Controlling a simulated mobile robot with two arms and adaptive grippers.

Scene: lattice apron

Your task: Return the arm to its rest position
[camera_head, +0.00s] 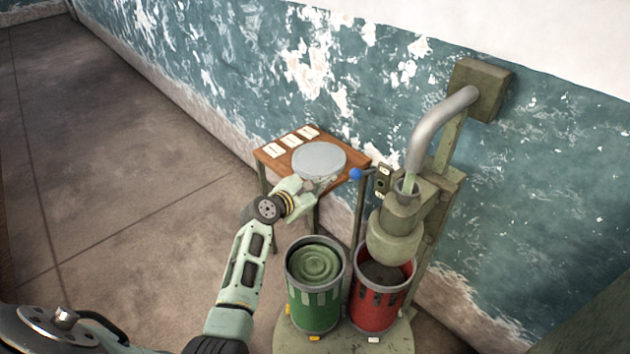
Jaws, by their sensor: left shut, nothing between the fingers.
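My left arm reaches up from the bottom of the head view. My left gripper (316,186) is shut and empty, at the front edge of a small wooden table (271,158). A round grey disc (320,158) lies on that table just behind the gripper. I cannot tell whether the fingers touch the disc or the table edge. My right gripper is not in view.
A green drum (315,310) and a red drum (377,308) stand on a round base (345,342) close to the right of my arm. A machine with a curved grey pipe (436,118) and a blue-knobbed lever (356,174) rises behind them. Floor at left is clear.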

